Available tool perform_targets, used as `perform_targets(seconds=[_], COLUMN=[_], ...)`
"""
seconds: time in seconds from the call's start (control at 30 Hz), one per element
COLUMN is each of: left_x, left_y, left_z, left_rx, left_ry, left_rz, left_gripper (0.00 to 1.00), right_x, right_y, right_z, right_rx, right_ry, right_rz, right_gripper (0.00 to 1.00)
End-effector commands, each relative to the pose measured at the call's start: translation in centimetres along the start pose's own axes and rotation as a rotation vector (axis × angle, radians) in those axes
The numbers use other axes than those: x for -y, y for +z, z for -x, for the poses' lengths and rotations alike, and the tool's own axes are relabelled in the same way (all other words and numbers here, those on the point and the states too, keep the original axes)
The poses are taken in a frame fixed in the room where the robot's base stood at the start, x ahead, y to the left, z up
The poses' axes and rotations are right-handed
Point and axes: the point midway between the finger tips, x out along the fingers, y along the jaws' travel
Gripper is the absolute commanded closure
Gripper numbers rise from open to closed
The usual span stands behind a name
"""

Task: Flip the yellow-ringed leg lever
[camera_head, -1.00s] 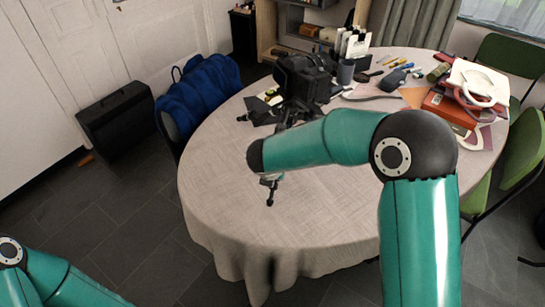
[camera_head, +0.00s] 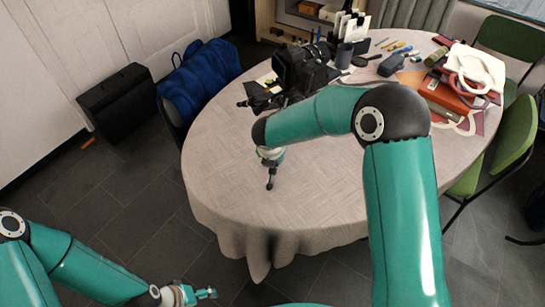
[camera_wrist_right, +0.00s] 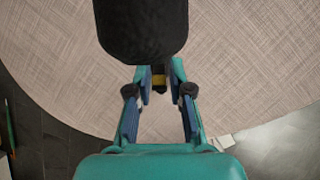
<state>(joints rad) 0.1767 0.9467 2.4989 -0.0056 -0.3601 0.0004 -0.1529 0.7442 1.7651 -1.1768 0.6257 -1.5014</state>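A black camera on a dark tripod (camera_head: 300,68) stands on the round table. One black leg (camera_head: 270,184) shows its end toward the table's front, below my right wrist. In the right wrist view, a large black cylinder (camera_wrist_right: 142,28) fills the top middle, close to the lens. A small yellow band (camera_wrist_right: 159,82), seemingly the ringed lever, shows between my right fingertips. My right gripper (camera_wrist_right: 160,92) is open around that spot; contact cannot be told.
The round table (camera_head: 225,150) has a pale cloth and clear space at front and left. A blue-draped chair (camera_head: 200,80) and green chairs (camera_head: 515,130) stand around.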

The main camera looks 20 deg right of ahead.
Motion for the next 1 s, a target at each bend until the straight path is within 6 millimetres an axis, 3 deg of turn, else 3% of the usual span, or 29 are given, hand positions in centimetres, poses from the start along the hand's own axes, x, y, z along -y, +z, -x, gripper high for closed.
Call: perform_targets(seconds=[0.1, 0.37, 0.53, 1.0], left_x=[0.0, 0.0, 0.0, 0.0], left_y=[0.0, 0.0, 0.0, 0.0], left_z=[0.0, 0.0, 0.1, 0.1], left_rx=[0.0, 0.0, 0.0, 0.0], left_ry=[0.0, 0.0, 0.0, 0.0], left_rz=[0.0, 0.0, 0.0, 0.0], left_gripper=[0.27, 0.27, 0.27, 0.27], right_x=[0.0, -0.1, -0.1, -0.1], right_y=[0.0, 0.0, 0.0, -0.1], right_z=[0.0, 0.1, 1.2, 9.7], right_rx=[0.0, 0.0, 0.003, 0.002], right_ry=[0.0, 0.001, 0.002, 0.004], right_rz=[0.0, 0.001, 0.003, 0.001], right_gripper=[0.61, 0.61, 0.61, 0.61])
